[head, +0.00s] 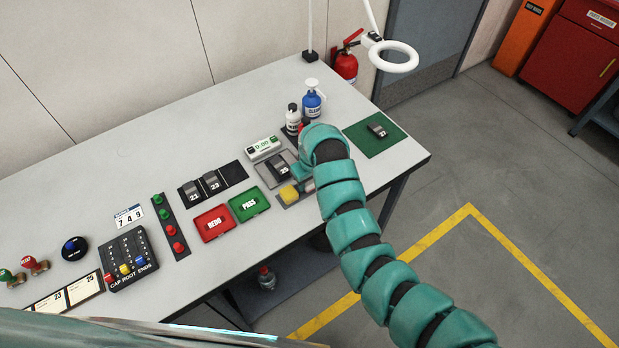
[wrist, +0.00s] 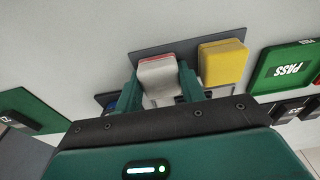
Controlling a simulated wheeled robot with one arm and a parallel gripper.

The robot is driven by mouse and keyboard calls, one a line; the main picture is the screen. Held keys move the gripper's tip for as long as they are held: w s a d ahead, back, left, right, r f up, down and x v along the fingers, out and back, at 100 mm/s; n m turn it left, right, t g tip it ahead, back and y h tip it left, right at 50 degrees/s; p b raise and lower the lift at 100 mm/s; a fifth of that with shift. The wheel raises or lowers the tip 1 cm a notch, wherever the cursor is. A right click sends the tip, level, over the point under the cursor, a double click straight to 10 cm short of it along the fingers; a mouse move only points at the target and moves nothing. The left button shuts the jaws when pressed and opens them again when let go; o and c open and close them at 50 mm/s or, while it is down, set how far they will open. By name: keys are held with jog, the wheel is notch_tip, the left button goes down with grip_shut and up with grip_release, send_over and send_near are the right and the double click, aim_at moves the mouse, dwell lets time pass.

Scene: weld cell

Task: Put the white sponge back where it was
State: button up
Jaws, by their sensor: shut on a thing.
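The white sponge (wrist: 157,72), with a red strip along its far edge, sits between the two green fingers of my gripper (wrist: 160,90) in the wrist view. My gripper is shut on it. The sponge is over or on a dark grey plate (wrist: 221,37); I cannot tell whether it touches it. A yellow sponge (wrist: 223,63) is on the same plate, just right of the white one with a small gap. In the head view the yellow sponge (head: 289,194) shows, while my arm hides most of the white sponge and my gripper.
The green PASS tray (head: 249,205) and red REDO tray (head: 213,223) lie left of the plate. A green mat (head: 368,138) lies to the right.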

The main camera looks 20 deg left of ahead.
aim_at(312, 184)
jog(key=shift+f, duration=0.15)
jog(key=o, duration=1)
jog(key=shift+o, duration=0.2)
jog(key=shift+r+b, duration=0.3)
jog(key=shift+r, duration=0.45)
notch_tip(312, 184, up, 11)
jog(key=d, duration=0.1)
jog(key=shift+s+b, duration=0.3)
jog(key=shift+s, duration=0.15)
jog(key=shift+d+f, duration=0.1)
jog(key=shift+f, duration=0.05)
